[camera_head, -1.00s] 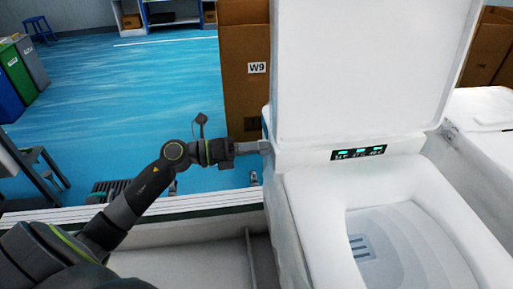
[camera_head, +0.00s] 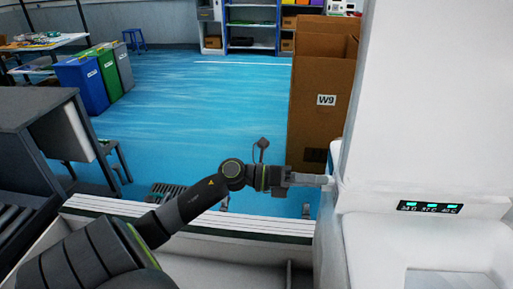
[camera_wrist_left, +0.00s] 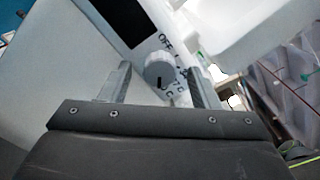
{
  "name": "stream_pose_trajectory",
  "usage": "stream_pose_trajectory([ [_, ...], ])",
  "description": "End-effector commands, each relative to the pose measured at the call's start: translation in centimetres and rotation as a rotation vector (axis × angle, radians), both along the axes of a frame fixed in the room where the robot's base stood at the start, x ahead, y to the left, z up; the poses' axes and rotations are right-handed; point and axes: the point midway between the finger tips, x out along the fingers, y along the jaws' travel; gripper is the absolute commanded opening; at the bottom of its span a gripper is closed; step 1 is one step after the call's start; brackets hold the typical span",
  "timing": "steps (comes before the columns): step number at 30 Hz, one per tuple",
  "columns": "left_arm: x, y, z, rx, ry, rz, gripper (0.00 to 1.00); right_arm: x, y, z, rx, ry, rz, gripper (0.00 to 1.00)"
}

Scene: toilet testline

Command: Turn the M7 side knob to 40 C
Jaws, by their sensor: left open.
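The M7 side knob (camera_wrist_left: 159,68) is a round, pale knob with a short black mark near its lower edge in the left wrist view. "OFF" and other small dark marks, partly hidden, are printed around it. My left gripper (camera_wrist_left: 161,72) is open, with one finger on each side of the knob; I cannot tell whether they touch it. In the head view the left gripper (camera_head: 322,180) reaches the side of the white toilet (camera_head: 420,120), and the knob is hidden there. The toilet's black display (camera_head: 430,207) shows three green readouts with small temperature labels.
A cardboard box marked W9 (camera_head: 318,110) stands behind the gripper. A white-topped ledge (camera_head: 190,222) runs below the arm. Blue, green and grey bins (camera_head: 95,77) stand at the left. The blue floor (camera_head: 210,110) beyond is mostly clear.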

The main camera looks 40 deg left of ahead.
Motion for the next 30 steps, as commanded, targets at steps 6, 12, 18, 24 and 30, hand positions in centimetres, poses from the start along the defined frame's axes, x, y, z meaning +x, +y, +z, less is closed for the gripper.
stream_pose_trajectory([
  [6,-1.9,2.5,-0.4,0.006,0.004,-0.001,0.56,0.0,0.1,-1.1,0.001,0.000,0.000,0.36],
  [12,-3.4,4.4,-0.3,0.006,0.005,-0.001,0.56,0.0,0.1,-1.5,0.001,0.000,-0.001,0.36],
  [18,-4.7,6.2,-0.2,0.005,0.007,0.001,0.56,0.0,0.1,-1.7,0.002,0.000,-0.001,0.36],
  [24,-6.0,8.0,-0.1,0.006,0.007,0.001,0.56,0.0,0.1,-1.5,0.002,0.000,-0.001,0.36],
  [30,-7.6,10.1,0.0,0.006,0.008,0.002,0.56,0.0,0.1,-0.7,0.002,0.000,-0.001,0.36],
])
